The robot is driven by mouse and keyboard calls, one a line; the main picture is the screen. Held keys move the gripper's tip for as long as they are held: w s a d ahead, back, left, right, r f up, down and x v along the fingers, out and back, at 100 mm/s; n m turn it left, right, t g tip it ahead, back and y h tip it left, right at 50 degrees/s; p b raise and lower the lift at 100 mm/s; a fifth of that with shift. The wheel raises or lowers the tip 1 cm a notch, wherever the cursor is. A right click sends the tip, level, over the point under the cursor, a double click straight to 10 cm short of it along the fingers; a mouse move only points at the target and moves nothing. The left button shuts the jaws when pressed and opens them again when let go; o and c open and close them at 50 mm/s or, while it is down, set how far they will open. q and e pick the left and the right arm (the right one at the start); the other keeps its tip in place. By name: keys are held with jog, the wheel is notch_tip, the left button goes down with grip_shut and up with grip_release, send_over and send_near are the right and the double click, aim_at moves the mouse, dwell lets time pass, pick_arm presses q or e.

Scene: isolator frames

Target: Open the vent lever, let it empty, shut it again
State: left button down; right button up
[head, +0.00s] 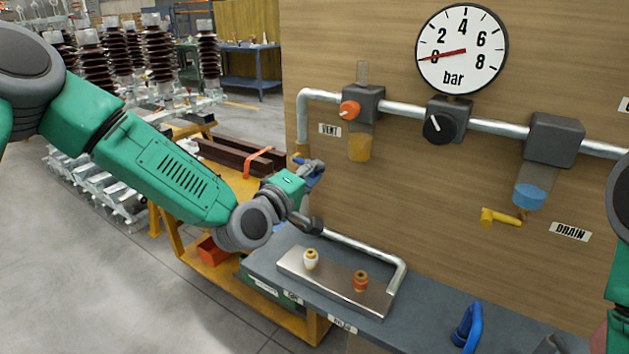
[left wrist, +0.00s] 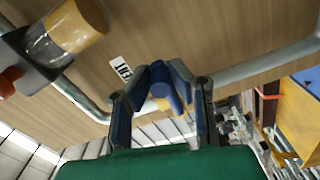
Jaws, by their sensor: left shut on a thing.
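The vent's yellow fitting (head: 302,150) sits at the lower end of the pipe left of the VENT label (head: 329,130). My left gripper (head: 312,168) is at this fitting, shut on a blue lever. In the left wrist view the blue lever (left wrist: 160,84) shows between both fingertips, with yellow behind it. The fingers partly hide the lever, and I cannot tell its exact angle. The pressure gauge (head: 462,50) has its red needle at about 0 bar. My right arm shows at the right edge; its gripper is not clearly visible.
An orange knob (head: 349,110) and a black knob (head: 438,128) sit on the pipe. A yellow drain lever (head: 500,217) is at the right. A metal plate (head: 335,282) with two small fittings and a blue looped object (head: 467,326) lie on the grey bench.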

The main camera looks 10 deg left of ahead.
pick_arm(q)
jog(key=shift+a+r+n, duration=0.1)
jog(key=shift+r+n, duration=0.15)
jog(key=shift+n, duration=0.15)
jog(key=c, duration=1.5)
grip_release()
jog(key=shift+a, duration=0.1)
jog(key=shift+s, duration=0.2)
jog(key=v, duration=1.1)
jog(key=shift+s+a, duration=0.2)
